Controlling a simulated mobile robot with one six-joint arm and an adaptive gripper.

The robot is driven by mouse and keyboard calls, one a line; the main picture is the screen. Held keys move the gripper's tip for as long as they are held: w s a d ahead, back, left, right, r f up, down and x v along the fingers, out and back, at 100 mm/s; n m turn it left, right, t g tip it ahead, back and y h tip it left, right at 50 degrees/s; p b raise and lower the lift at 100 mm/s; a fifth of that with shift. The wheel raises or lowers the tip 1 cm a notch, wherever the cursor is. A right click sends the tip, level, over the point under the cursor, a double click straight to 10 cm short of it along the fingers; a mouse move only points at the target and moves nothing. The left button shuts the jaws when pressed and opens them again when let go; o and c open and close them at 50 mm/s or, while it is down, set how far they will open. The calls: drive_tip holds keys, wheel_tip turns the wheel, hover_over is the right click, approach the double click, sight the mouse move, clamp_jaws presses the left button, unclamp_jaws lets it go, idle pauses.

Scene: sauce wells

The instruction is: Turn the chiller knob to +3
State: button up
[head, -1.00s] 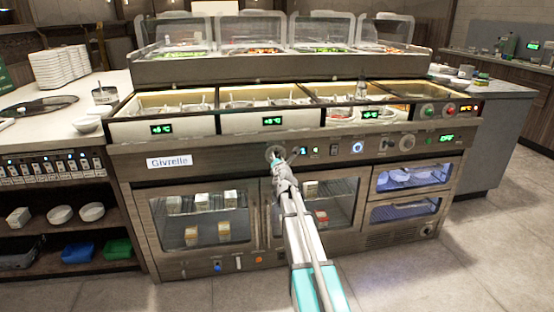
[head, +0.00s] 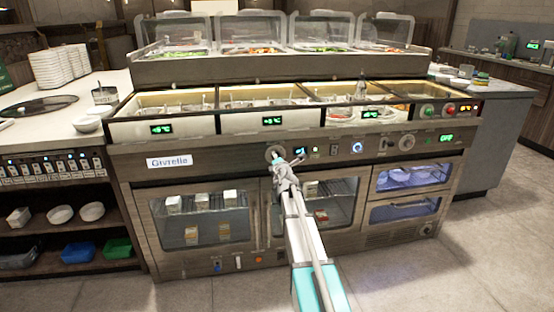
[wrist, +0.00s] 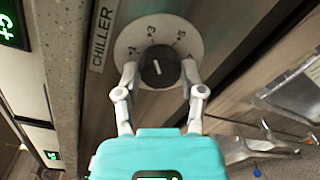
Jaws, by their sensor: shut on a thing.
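The chiller knob (wrist: 160,67) is a black round knob on a white dial plate (wrist: 126,44), beside a CHILLER label (wrist: 102,38) in the wrist view. The plate carries several printed marks, with +3 near its top and +5 to the right. A short white line shows on the knob's face, slanted; I cannot tell for certain which mark it points to. My gripper (wrist: 159,72) has one finger on each side of the knob and is shut on it. In the head view my gripper (head: 280,160) is at the front panel and partly covers the dial (head: 274,152).
The counter front (head: 225,150) has other knobs (head: 407,142), small lights and green displays (head: 272,121). Glass doors (head: 205,215) lie below. Open floor (head: 480,250) is at the right. A metal handle (wrist: 275,140) shows at lower right in the wrist view.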

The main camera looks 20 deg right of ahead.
drive_tip(key=o, duration=1.1)
drive_tip(key=shift+o, duration=0.2)
drive_tip(key=shift+n, duration=0.3)
drive_tip(key=n, duration=0.4)
drive_tip(key=shift+n, duration=0.4)
drive_tip(key=shift+n+b, duration=0.4)
drive_tip(key=shift+n, duration=1.8)
